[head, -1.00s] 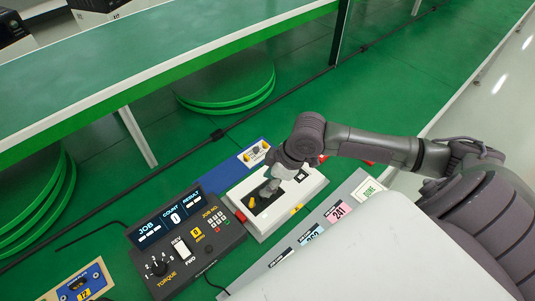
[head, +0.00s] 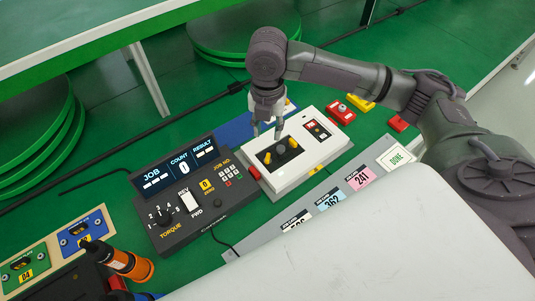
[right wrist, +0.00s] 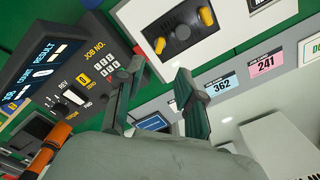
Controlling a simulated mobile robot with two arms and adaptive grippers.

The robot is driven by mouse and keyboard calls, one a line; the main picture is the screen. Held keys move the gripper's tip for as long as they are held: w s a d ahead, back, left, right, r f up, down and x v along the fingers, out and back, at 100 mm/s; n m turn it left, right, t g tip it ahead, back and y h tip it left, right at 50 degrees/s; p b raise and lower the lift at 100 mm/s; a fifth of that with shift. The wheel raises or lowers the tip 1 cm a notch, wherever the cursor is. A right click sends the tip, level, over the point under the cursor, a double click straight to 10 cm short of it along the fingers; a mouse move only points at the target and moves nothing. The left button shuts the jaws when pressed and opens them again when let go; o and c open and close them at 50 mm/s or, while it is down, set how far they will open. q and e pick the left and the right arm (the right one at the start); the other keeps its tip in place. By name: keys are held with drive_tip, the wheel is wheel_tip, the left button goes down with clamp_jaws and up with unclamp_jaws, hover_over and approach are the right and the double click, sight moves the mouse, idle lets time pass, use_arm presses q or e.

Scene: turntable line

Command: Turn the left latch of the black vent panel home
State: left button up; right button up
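The black vent panel (head: 280,153) is set in the top of a white box (head: 305,167). It has two yellow latches, the left latch (head: 267,158) and the right latch (head: 293,142), with a dark round part between them. The right wrist view also shows the panel (right wrist: 183,34), the left latch (right wrist: 160,45) and the right latch (right wrist: 207,16). My right gripper (head: 267,132) points down above the panel's back edge. Its two fingers are apart and empty, as the right wrist view (right wrist: 158,72) shows; they look clear of both latches. My left gripper is not in view.
A torque controller (head: 190,195) stands left of the box. A grey strip with coloured cards (head: 328,200) runs in front. An orange tool (head: 130,263) is at lower left. A red button box (head: 340,111) is behind right.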

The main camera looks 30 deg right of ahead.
sight(268, 157)
wheel_tip(268, 157, down, 11)
drive_tip(key=shift+f, duration=0.1)
idle(0.3)
clamp_jaws()
